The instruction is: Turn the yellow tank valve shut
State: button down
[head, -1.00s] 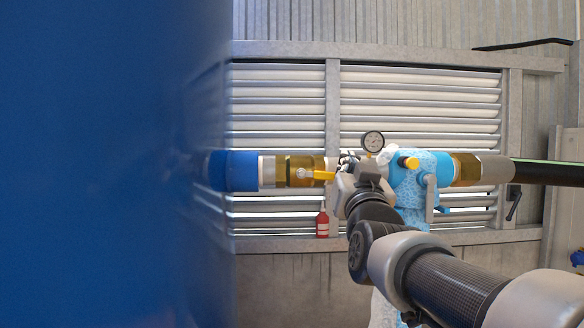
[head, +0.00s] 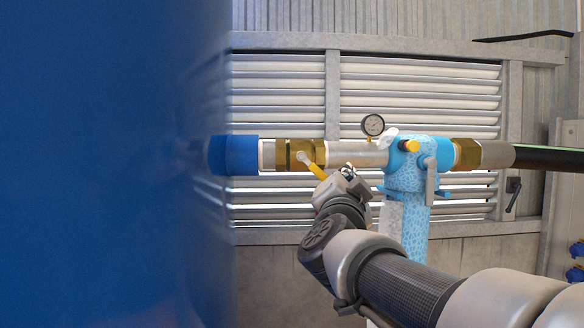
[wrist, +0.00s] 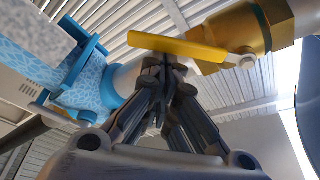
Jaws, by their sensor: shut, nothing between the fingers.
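The yellow valve handle (head: 317,169) sits on a brass valve body (head: 286,153) in the horizontal pipe. In the head view it slants down to the right from its pivot, at an angle to the pipe. My gripper (head: 346,171) is shut and empty, just right of the handle's free end. In the wrist view the yellow handle (wrist: 178,48) crosses above the closed fingertips (wrist: 166,66), with the brass body (wrist: 248,28) at upper right. The fingertips look very close to the handle; I cannot tell whether they touch.
The blue tank wall (head: 110,160) fills the left side. A pressure gauge (head: 373,124) stands above the pipe. A light-blue patterned pump fitting (head: 410,170) is close on the right, with a grey lever (head: 431,180). Louvres (head: 420,95) lie behind; open space lies below the pipe.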

jog(key=a+f+m+g+p, duration=0.2)
jog(key=a+f+m+g, duration=0.1)
jog(key=m, duration=0.6)
jog(key=shift+a+f+h+p, duration=0.35)
jog(key=shift+a+f, duration=0.25)
jog(key=shift+a, duration=0.5)
jog(key=shift+m, duration=0.3)
jog(key=shift+w, duration=0.1)
